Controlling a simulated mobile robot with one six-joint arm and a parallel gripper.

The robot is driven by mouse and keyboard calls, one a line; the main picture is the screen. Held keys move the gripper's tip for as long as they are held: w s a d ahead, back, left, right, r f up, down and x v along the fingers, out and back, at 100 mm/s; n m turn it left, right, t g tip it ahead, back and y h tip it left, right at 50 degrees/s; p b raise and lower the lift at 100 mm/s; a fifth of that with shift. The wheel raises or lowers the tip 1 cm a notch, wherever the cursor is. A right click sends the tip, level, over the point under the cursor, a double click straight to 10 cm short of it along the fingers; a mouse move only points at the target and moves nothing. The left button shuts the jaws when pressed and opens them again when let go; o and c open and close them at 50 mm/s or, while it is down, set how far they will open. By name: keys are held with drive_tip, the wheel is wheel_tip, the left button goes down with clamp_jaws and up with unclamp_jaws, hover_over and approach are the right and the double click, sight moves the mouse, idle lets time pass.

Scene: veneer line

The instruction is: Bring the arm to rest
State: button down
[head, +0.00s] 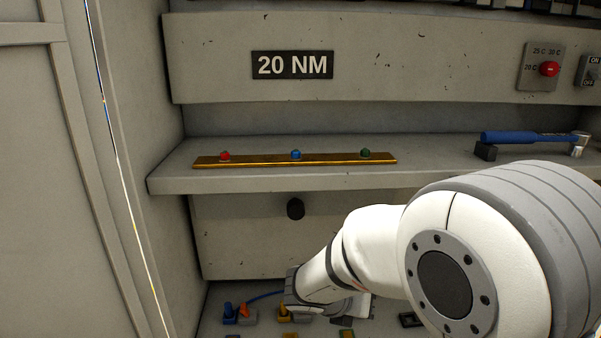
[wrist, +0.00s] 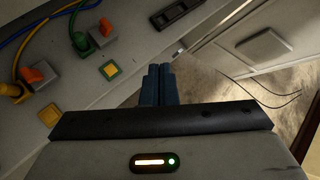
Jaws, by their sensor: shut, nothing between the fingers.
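My arm reaches in from the right of the head view, with its white links bent down toward the lower work surface. My gripper shows in the wrist view (wrist: 158,72), its two blue fingers pressed together with nothing between them. The fingers point past the edge of the grey surface that holds the connectors. In the head view the fingers are hidden by the arm.
A shelf (head: 330,182) holds a brass bar (head: 330,160) with red, blue and green knobs, and a blue-handled tool (head: 525,138). Below lie cabled connectors (head: 246,312). A yellow button (wrist: 109,70) and a black slotted part (wrist: 178,15) lie near the fingers.

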drive_tip(key=s+r+m+g+y+b, duration=0.1)
drive_tip(key=s+m+y, duration=0.3)
drive_tip(key=s+m, duration=0.4)
drive_tip(key=s+d+r+m+y, duration=0.1)
drive_tip(key=s+r+m+y, duration=0.2)
drive_tip(key=s+m, duration=0.6)
drive_tip(key=r+m, duration=0.1)
drive_tip(key=m, duration=1.2)
drive_tip(key=shift+r+m+g+y+b, duration=0.3)
drive_tip(key=shift+r+g+y+b, duration=0.05)
drive_tip(key=shift+g+y+b, duration=0.05)
